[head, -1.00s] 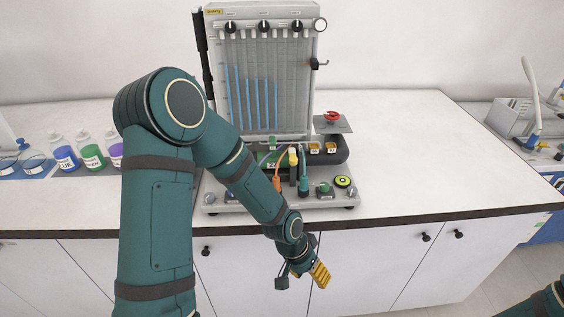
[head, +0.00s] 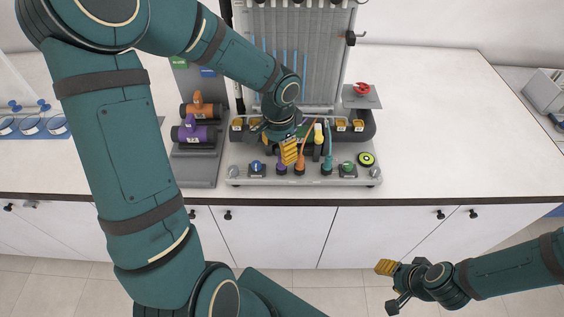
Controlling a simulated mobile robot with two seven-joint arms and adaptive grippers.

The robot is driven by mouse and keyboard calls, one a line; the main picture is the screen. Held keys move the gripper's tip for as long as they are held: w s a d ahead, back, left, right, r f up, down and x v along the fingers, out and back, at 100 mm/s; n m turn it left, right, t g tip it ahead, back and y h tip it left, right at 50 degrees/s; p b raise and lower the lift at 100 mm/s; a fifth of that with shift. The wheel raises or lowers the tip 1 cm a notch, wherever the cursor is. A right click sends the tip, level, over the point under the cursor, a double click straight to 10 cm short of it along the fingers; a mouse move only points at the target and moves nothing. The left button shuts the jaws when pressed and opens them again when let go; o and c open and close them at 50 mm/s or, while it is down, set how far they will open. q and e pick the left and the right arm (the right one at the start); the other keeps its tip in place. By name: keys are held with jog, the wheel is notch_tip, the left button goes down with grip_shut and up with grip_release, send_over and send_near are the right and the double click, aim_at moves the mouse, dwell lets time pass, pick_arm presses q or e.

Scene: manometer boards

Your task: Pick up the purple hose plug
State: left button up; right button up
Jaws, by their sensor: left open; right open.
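The purple hose plug (head: 282,169) stands at the front of the manometer board's base (head: 255,178), left of the orange plug (head: 299,168). My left gripper (head: 289,154) is open, with its yellow fingers just above and behind the purple plug. The fingers hide the plug's upper part and hose, and I cannot tell whether they touch it. My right gripper (head: 387,268) is open and empty, low in front of the cabinets and far from the board.
A teal plug (head: 327,166), a blue knob (head: 257,167), a green knob (head: 347,168) and a round yellow-green level (head: 366,159) share the base. A grey stand at left holds a purple fitting (head: 190,133) and an orange one (head: 201,106). The counter at right (head: 450,130) is clear.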

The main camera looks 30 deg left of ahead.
pick_arm(q)
jog(key=shift+w+d+f+b, duration=0.15)
jog(key=shift+w+f, duration=0.1)
jog(key=shift+f, duration=1.4)
jog(key=shift+w+a+f+b, duration=0.15)
jog(key=shift+w+f, duration=0.1)
jog(key=shift+f, duration=1.35)
jog(key=shift+d, duration=0.1)
grip_shut()
